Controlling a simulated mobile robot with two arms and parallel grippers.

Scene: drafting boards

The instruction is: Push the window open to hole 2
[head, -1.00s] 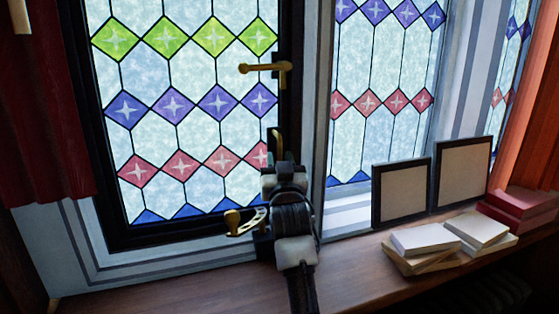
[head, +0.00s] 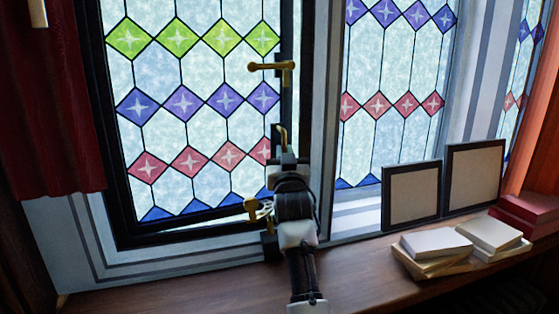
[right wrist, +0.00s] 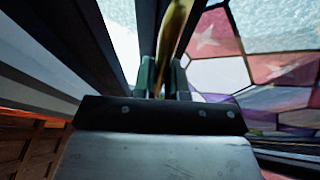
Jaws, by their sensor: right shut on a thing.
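The window (head: 190,150) is a black-framed sash with diamond-patterned coloured glass. Its right side stands slightly away from the outer frame. An upper brass handle (head: 275,66) is on its right stile. A brass stay bar with a knob (head: 251,205) sits low, left of my right wrist, mostly hidden by the arm; I cannot tell which hole is at the peg. My right gripper (head: 281,150) is shut on a lower brass handle (head: 282,136) on the same stile. In the right wrist view this brass handle (right wrist: 174,40) stands between the fingers. My left gripper is out of view.
A wooden sill (head: 200,278) runs below. On its right stand two framed panels (head: 411,195) (head: 473,175), stacked pale books (head: 436,243) and red boxes (head: 527,208). A red curtain (head: 55,110) hangs at left. A second glass pane (head: 400,75) is right of the window.

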